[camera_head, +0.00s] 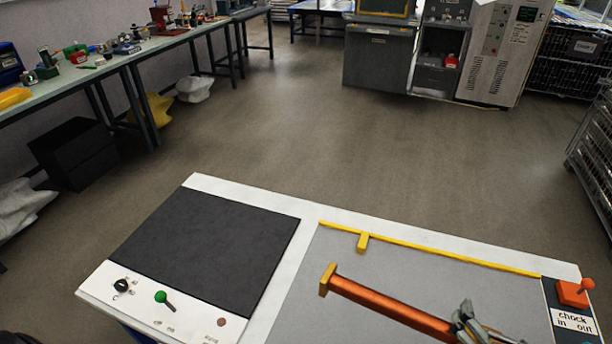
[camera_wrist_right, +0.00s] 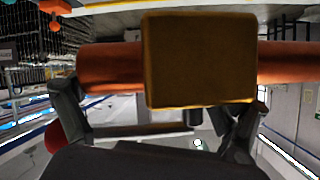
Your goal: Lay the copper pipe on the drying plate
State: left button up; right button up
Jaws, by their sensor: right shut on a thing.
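The copper pipe (camera_head: 390,306) is an orange-brown tube with a brass-coloured block at its left end. It appears over the grey right part of the worktop; I cannot tell how high above it. My right gripper (camera_head: 468,326) is shut on the pipe near the bottom edge of the head view. In the right wrist view the pipe (camera_wrist_right: 110,68) runs across between the finger sides, with a brass-coloured block (camera_wrist_right: 199,60) in front. The dark square plate (camera_head: 215,245), seemingly the drying plate, is bare on the left of the worktop. My left gripper is not in view.
A yellow rail (camera_head: 440,252) with a short stub borders the back of the grey area. A knob (camera_head: 121,285) and a green lever (camera_head: 164,299) stand in front of the dark plate. An orange-handled control box (camera_head: 573,294) stands at the right corner.

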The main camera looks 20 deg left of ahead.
aim_at(205, 250)
jog(key=j, duration=1)
jog(key=i+j+u, duration=0.1)
jog(key=j, duration=1.95)
jog(key=i+u, duration=0.05)
